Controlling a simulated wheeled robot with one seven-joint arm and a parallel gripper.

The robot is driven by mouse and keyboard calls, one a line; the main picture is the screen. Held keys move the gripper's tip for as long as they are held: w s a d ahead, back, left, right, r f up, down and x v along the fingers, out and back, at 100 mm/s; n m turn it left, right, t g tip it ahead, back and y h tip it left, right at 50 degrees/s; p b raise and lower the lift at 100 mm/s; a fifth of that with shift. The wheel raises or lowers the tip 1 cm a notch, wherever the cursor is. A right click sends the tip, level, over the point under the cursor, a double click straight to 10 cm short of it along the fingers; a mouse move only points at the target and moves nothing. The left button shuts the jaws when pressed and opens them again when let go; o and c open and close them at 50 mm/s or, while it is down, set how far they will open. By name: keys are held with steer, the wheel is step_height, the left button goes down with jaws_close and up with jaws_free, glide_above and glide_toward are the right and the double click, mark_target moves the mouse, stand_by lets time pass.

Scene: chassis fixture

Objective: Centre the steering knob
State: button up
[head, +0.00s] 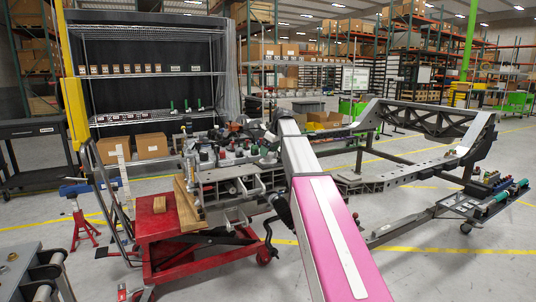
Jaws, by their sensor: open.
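A chassis fixture (230,178) with several small knobs and handles on top stands on a red lift cart (168,226), left of my arm. The knobs are too small to tell which one is the steering knob or whether it is centred. My pink and grey arm rises from the bottom right towards the fixture and covers its right part. I cannot make out my gripper; the arm's far end is hidden or lost among the fixture parts.
A grey vehicle frame (410,172) extends to the right of my arm. A tool trolley (463,210) stands at the far right. A black cart (38,153) and a blue-topped red stand (85,222) are at left. Open floor lies at front right.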

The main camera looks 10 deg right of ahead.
steer(key=shift+x, duration=0.9)
steer(key=c, duration=0.9)
steer(key=shift+s+m, duration=0.1)
steer(key=shift+m, duration=0.2)
